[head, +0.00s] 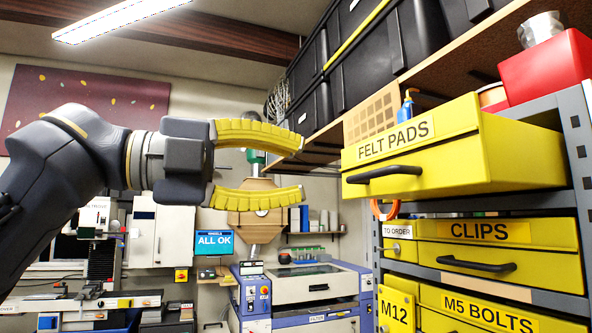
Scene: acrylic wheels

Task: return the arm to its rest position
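My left arm comes in from the left, and its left gripper (301,168) points to the right at mid height. Its two yellow padded fingers are spread wide apart, with nothing held between them; only the background shows through the gap. The fingertips are to the left of the yellow FELT PADS drawer (480,158) and appear apart from it. That drawer juts out of the grey shelf rack. My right gripper is out of view.
Below are the CLIPS drawer (540,262) and the M5 BOLTS drawer (500,314), both looking shut. A red box (548,68) and black bins (375,60) sit higher up. Blue-white machines (315,290) stand behind. The space left of the rack looks open.

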